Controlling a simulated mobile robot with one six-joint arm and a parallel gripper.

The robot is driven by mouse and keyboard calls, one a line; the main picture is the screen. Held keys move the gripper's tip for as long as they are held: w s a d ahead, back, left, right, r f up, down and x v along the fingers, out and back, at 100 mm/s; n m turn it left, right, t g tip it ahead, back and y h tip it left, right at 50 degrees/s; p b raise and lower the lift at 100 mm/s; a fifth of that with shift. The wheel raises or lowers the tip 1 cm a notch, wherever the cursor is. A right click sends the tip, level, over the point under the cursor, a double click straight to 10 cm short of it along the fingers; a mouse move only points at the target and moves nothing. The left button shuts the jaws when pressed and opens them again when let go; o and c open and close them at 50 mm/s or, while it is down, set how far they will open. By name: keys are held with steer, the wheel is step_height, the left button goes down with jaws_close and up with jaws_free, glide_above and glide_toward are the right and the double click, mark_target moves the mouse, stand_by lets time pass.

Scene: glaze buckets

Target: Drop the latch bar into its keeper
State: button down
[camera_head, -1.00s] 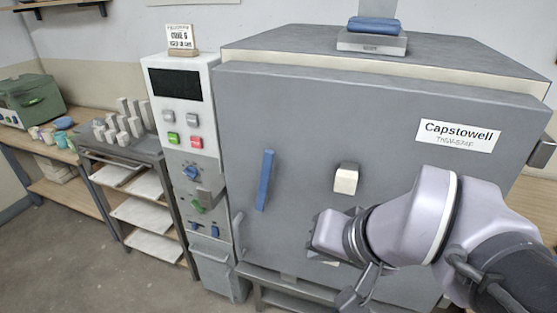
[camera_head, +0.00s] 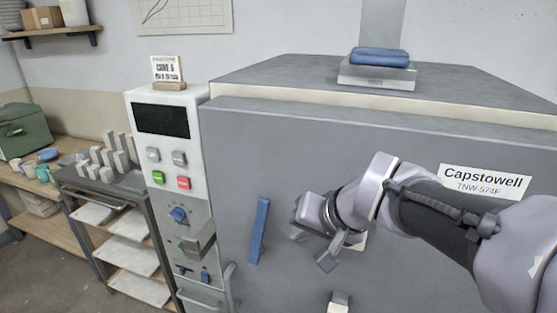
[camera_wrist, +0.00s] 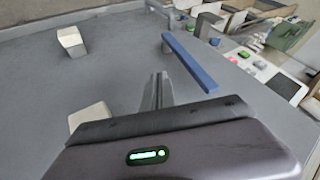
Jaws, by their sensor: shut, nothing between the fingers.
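The latch bar appears to be the long blue bar (camera_head: 259,230) on the left part of the grey kiln door (camera_head: 300,150). It stands nearly upright, leaning slightly. It also shows in the wrist view (camera_wrist: 188,62), right of my gripper. A grey bracket (camera_head: 201,240) juts out at the door's left edge beside the control column; I cannot tell for certain that it is the keeper. My gripper (camera_wrist: 159,88) is shut and empty in front of the door, apart from the blue bar. My wrist hides part of the door in the head view.
Two pale blocks stick out of the door; the lower one (camera_head: 338,301) is clear of my arm in the head view. The control column (camera_head: 162,135) stands left of the kiln. A rack (camera_head: 110,190) with shelves is further left.

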mark_target(258, 234)
steer(key=w+a+f, duration=0.1)
steer(key=w+a+f+b, duration=0.1)
steer(key=w+a, duration=0.1)
steer(key=w+a+f, duration=0.1)
steer(key=a, duration=0.1)
steer(key=shift+w+a+f, duration=0.15)
steer(key=shift+a+f, duration=0.05)
steer(key=shift+r, duration=0.1)
